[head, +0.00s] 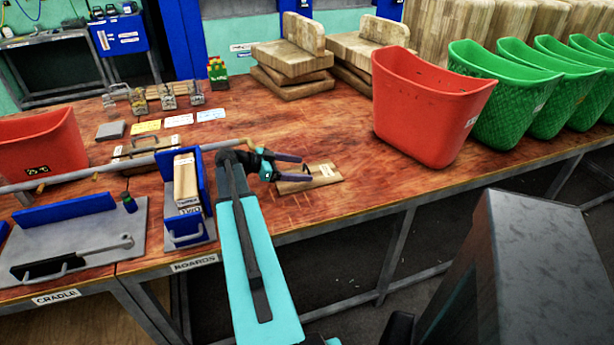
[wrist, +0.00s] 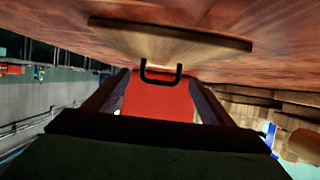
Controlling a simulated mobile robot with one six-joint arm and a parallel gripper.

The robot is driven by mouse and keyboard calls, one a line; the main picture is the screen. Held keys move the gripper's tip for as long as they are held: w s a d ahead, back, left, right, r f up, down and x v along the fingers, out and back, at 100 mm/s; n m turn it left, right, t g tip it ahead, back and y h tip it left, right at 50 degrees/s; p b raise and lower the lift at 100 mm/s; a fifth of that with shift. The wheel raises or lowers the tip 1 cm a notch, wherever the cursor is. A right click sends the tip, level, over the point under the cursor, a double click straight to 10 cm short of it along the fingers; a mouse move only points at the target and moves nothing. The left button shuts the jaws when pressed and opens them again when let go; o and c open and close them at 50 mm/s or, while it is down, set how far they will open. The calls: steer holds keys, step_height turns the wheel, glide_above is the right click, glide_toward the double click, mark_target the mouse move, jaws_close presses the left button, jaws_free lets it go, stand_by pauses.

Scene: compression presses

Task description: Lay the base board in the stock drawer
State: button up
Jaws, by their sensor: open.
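A flat, pale wooden board (head: 326,173) with a small white label lies on the red-brown table near its front edge. I take it for the base board. My gripper (head: 304,168) is open at the board's left end, its fingers low over it. In the wrist view the board (wrist: 165,36) lies above and beyond the open fingers, with a dark U-shaped handle (wrist: 161,80) below it; contact is unclear. A blue-sided tray (head: 187,226) above the BOARDS label holds upright wooden pieces. Which part is the stock drawer is not certain.
A red bin (head: 425,110) and several green bins stand to the right. Stacked wooden blocks (head: 292,60) are behind. A grey cradle plate (head: 80,240) lies at the left, with a second red bin (head: 40,150) behind it. Table around the board is mostly clear.

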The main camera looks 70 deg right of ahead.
mark_target(307, 169)
steer(key=shift+p+x, duration=0.45)
steer(key=shift+x, duration=1.3)
steer(key=shift+r, duration=0.1)
steer(key=shift+c, duration=0.4)
steer(key=c, duration=1.2)
steer(key=shift+r, duration=0.15)
steer(key=shift+r+b, duration=0.6)
steer(key=shift+r, duration=0.5)
steer(key=a+b, duration=0.1)
steer(key=a, duration=0.4)
steer(key=a+r+b, duration=0.1)
steer(key=a, duration=0.4)
steer(key=a+r+b, duration=0.1)
steer(key=a, duration=0.5)
steer(key=shift+s+r+b, duration=0.25)
steer(key=shift+s+b, duration=0.1)
steer(key=shift+s, duration=0.05)
